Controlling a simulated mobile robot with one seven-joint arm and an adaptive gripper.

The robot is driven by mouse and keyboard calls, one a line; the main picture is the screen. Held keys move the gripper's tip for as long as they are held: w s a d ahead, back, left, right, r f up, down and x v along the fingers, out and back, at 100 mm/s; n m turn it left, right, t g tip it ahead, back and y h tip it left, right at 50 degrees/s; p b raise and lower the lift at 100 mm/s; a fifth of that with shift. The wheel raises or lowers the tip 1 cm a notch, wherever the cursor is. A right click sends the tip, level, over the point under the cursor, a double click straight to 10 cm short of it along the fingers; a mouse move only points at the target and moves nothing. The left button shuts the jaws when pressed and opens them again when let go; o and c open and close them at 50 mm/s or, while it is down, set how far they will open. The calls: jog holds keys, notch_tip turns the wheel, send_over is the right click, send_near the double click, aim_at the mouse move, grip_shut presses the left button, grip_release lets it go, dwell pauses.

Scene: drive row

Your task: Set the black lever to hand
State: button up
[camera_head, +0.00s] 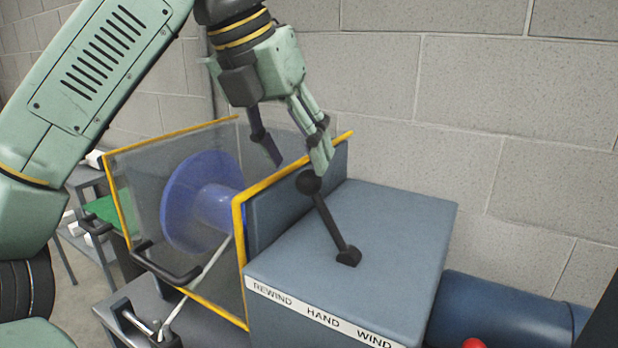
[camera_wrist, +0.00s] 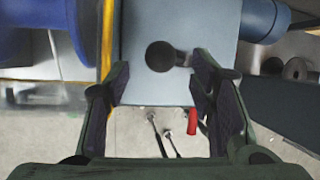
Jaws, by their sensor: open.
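The black lever (camera_head: 328,222) stands on top of the blue-grey box (camera_head: 385,225). It is tilted to the left, toward the REWIND end of the white label strip (camera_head: 320,314), which reads REWIND, HAND, WIND. Its round knob (camera_head: 308,182) is at the upper end. My gripper (camera_head: 298,160) is open and empty, just above the knob. In the wrist view the knob (camera_wrist: 160,56) appears between the two spread fingers, with gaps on both sides. The lever's shaft is mostly hidden behind the knob there.
A yellow-edged clear guard (camera_head: 178,128) encloses a blue spool (camera_head: 195,200) left of the box. A blue cylinder (camera_head: 505,308) and a red knob (camera_head: 474,343) lie to the right. A block wall (camera_head: 510,110) stands behind. The box top around the lever is clear.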

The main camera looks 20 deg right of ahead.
aim_at(305, 173)
jog(key=x, duration=0.6)
jog(key=shift+d+r+p, duration=0.1)
jog(key=shift+p, duration=0.3)
jog(key=shift+c, duration=0.2)
grip_shut()
